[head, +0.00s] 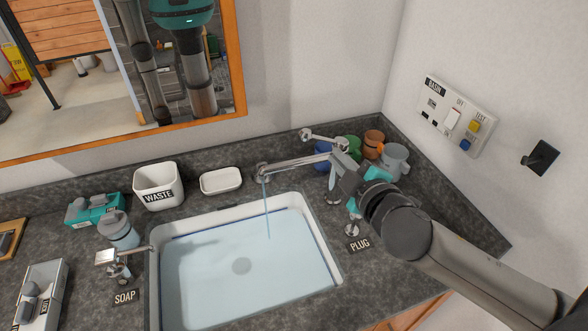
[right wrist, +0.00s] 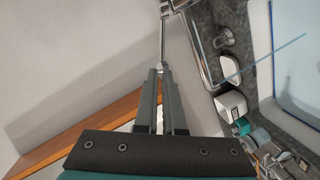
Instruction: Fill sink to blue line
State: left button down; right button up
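The white sink (head: 326,252) holds pale water (head: 215,262), and a thin stream falls into it from the chrome spout (head: 295,164). A dark blue line (head: 195,233) runs along the inner wall at the water's back and left edge. The gap between water and line is too small to judge. My right gripper (head: 342,153) is by the tap lever (head: 320,138), behind the sink's right corner. In the right wrist view its fingers are together, with their tips at the end of the metal lever (right wrist: 164,40). I cannot tell whether they grip it. My left gripper is not in view.
Several coloured mugs (head: 373,143) stand close behind my right gripper. A PLUG label (head: 359,244) and a chrome knob (head: 352,230) are right of the sink. A WASTE bin (head: 157,182), a soap dish (head: 221,180) and a SOAP dispenser (head: 110,258) stand behind and left.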

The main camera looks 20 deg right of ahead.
jog(key=m+b, duration=0.1)
jog(key=m, duration=0.2)
jog(key=d+m+b, duration=0.1)
jog(key=m+b, duration=0.1)
jog(key=m, duration=0.1)
jog(key=m+b, duration=0.2)
jog(key=m, duration=0.1)
jog(key=shift+s+d+r+t, duration=0.1)
jog(key=shift+d+r+t, duration=0.1)
jog(key=shift+t, duration=0.2)
grip_shut()
jog(key=w+f+m+t+b, duration=0.1)
jog(key=w+m+b, duration=0.5)
jog(key=w, duration=0.3)
jog(key=shift+f+m, duration=0.3)
jog(key=shift+m, duration=0.5)
